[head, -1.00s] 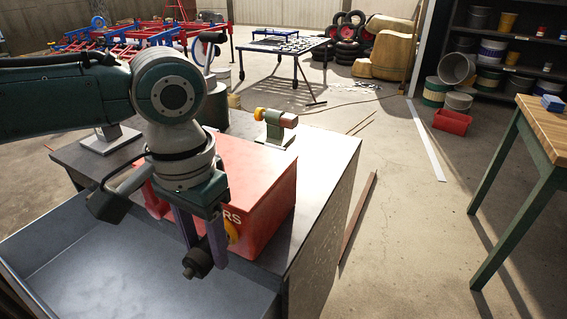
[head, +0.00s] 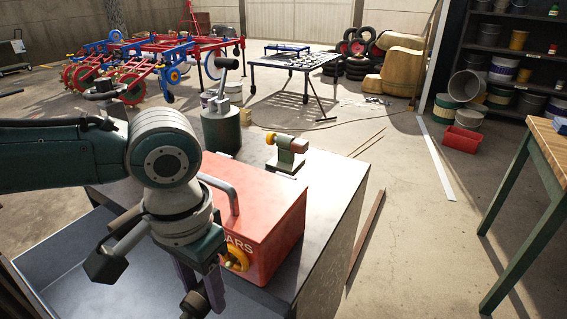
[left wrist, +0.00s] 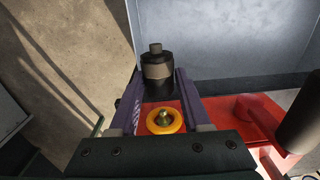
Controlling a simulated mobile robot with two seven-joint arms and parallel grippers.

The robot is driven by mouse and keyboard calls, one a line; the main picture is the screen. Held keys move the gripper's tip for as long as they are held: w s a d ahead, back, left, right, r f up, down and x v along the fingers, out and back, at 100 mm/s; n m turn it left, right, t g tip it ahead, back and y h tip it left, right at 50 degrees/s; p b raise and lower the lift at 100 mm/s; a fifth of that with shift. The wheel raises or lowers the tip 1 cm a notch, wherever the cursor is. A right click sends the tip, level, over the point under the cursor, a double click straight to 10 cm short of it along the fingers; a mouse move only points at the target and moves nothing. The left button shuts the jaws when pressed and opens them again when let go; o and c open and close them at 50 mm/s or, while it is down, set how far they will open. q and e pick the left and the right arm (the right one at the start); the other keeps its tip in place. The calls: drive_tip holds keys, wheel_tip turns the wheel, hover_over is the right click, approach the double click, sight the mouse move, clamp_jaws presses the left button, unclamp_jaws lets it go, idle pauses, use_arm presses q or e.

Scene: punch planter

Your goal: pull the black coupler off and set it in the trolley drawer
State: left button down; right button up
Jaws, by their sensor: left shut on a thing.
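My left gripper (head: 203,297) is shut on the black coupler (head: 190,304), a dark stubby cylinder low in the head view. In the left wrist view the coupler (left wrist: 157,68) sits between the tips of the two purple fingers, with a narrower stub at its end. The grey trolley drawer (head: 35,265) is open at the lower left of the head view, partly hidden by my arm. Its grey inside also shows in the left wrist view (left wrist: 235,45). My right gripper is not in view.
A red box (head: 275,225) with a grey handle and a yellow ring (head: 234,259) stands on the trolley top (head: 335,215). A green stand with an orange-brown piece (head: 289,152) and a dark green cylinder (head: 221,132) stand behind it. A wooden-topped table (head: 545,145) is at right.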

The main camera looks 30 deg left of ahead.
sight(182, 310)
use_arm(q)
drive_tip(key=shift+s, duration=0.1)
idle(0.5)
drive_tip(key=shift+s+a+r+p, duration=0.1)
drive_tip(key=shift+s+r+p, duration=0.05)
drive_tip(key=shift+s+p, duration=1.55)
drive_tip(key=shift+p, duration=0.15)
drive_tip(key=shift+s+f, duration=0.3)
